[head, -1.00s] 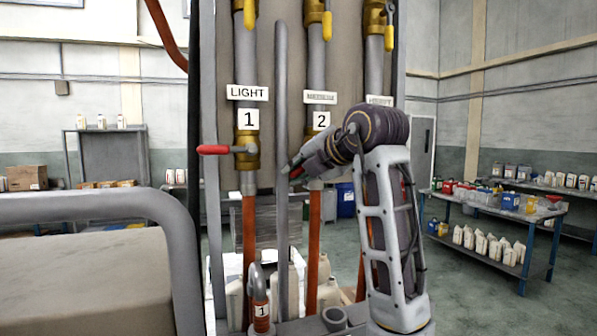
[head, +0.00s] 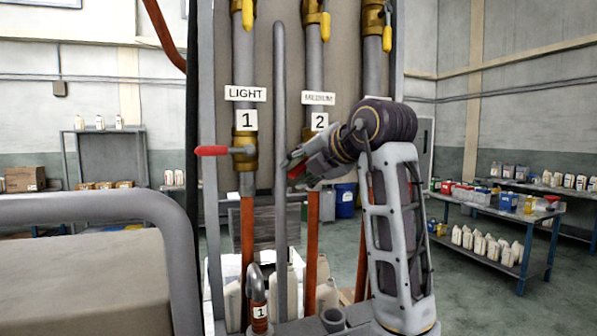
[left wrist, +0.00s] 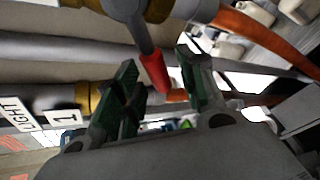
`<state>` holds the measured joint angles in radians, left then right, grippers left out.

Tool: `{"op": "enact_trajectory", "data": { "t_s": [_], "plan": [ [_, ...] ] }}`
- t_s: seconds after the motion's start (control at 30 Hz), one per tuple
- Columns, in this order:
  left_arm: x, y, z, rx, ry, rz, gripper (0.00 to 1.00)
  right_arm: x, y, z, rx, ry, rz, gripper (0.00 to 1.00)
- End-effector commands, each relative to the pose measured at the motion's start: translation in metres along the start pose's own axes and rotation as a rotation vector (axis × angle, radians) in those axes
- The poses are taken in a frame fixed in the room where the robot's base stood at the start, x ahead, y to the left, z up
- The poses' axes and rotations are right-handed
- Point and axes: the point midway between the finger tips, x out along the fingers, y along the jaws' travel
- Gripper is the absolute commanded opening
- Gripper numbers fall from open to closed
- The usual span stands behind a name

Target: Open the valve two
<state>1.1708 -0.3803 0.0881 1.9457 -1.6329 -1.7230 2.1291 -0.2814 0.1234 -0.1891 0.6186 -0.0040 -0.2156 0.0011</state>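Valve two is on the middle pipe, under the "2" label (head: 320,121) and the "MEDIUM" sign (head: 318,98). Its body is mostly hidden behind my left gripper (head: 293,170) in the head view. Its red handle (head: 297,171) points left there and shows between the fingers. In the left wrist view the red handle (left wrist: 154,72) reaches into the gap between the two green-lined fingers of my left gripper (left wrist: 157,70). The fingers are apart, with space beside the handle. My right gripper is not in view.
Valve one's red handle (head: 213,150) sticks out left on the neighbouring pipe. A grey vertical pipe (head: 281,230) stands between the two valves. Yellow-handled valves (head: 325,25) are above. White jugs (head: 327,294) stand behind the lower pipes.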

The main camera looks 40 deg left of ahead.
Motion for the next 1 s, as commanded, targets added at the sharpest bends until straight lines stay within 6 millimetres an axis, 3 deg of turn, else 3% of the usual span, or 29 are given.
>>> {"op": "enact_trajectory", "data": {
  "t_s": [0.6, 1.0],
  "plan": [
    [-0.086, 0.0, 0.0, 0.0, -0.002, 0.0, 0.4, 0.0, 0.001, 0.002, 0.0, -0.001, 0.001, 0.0],
    [-0.104, -0.001, 0.0, 0.001, -0.001, -0.001, 0.4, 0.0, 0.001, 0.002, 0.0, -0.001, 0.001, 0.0]
  ]
}}
